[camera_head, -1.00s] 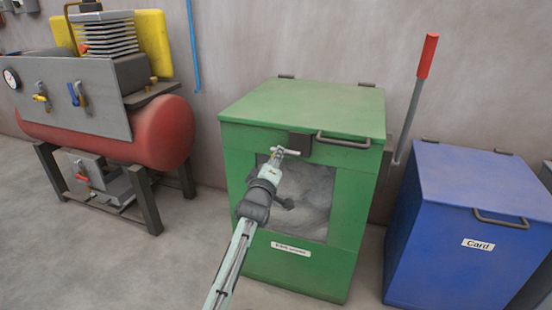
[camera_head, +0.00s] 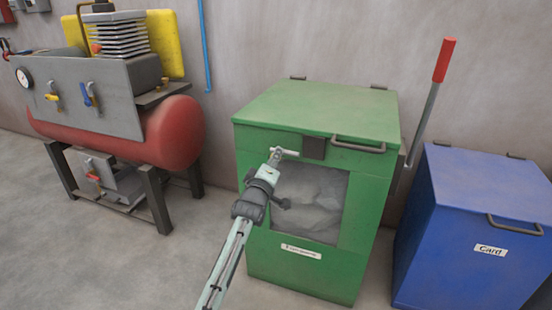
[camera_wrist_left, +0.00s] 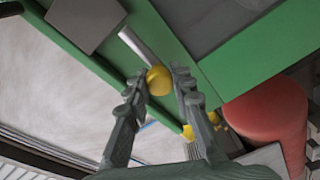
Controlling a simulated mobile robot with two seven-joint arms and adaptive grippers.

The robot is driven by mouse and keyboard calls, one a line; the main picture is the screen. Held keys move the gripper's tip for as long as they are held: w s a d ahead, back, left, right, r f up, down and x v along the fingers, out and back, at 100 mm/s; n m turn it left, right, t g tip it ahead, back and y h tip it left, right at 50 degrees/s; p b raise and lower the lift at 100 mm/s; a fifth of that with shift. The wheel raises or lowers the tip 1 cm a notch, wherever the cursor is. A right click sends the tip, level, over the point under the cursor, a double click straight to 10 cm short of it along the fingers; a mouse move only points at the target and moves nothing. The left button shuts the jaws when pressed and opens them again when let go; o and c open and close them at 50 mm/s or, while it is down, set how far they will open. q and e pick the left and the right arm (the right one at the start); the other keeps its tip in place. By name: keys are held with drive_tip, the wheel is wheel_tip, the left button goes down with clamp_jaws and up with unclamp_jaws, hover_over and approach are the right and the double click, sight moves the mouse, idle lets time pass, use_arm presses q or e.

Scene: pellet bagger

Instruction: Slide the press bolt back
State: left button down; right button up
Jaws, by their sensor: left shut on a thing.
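The green press (camera_head: 255,215) stands in the middle of the head view, with a grey window in its front. The press bolt (camera_head: 290,152) is a thin silver rod at the upper front, left of a dark block (camera_head: 313,147). My left gripper (camera_head: 275,156) is at the bolt's left end. In the left wrist view, the gripper (camera_wrist_left: 158,88) is shut on the bolt's yellow knob (camera_wrist_left: 159,80). The silver rod (camera_wrist_left: 135,45) runs from the knob toward the grey block (camera_wrist_left: 86,20). My right gripper is not in view.
A lid handle (camera_head: 358,146) is right of the block. A red-gripped lever (camera_head: 444,60) rises at the press's right side. A blue bin (camera_head: 470,240) marked "Card" stands to the right. A red compressor tank (camera_head: 165,135) is at the left, with clear floor between.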

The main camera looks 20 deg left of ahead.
use_arm(q)
drive_tip(key=c, duration=1.4)
unclamp_jaws()
drive_tip(key=shift+a+r, duration=0.1)
drive_tip(key=shift+a, duration=0.25)
drive_tip(key=shift+o, duration=0.5)
drive_tip(key=shift+d, duration=0.1)
drive_tip(key=s+d, duration=0.1)
drive_tip(key=s, duration=1.1)
drive_tip(key=s+a+f+m+g, duration=0.1)
drive_tip(key=s+f+m+g, duration=0.3)
drive_tip(key=s+f, duration=0.5)
drive_tip(key=s+f+m+g, duration=0.4)
drive_tip(key=s+f, duration=0.2)
drive_tip(key=f, duration=0.8)
drive_tip(key=s+a+f+m+g, duration=0.1)
drive_tip(key=s+f+m+g, duration=0.2)
drive_tip(key=s, duration=0.6)
drive_tip(key=s+f+m+g, duration=0.4)
drive_tip(key=s+f, duration=0.3)
drive_tip(key=s, duration=0.3)
drive_tip(key=shift+a+f, duration=0.25)
drive_tip(key=shift+a, duration=0.15)
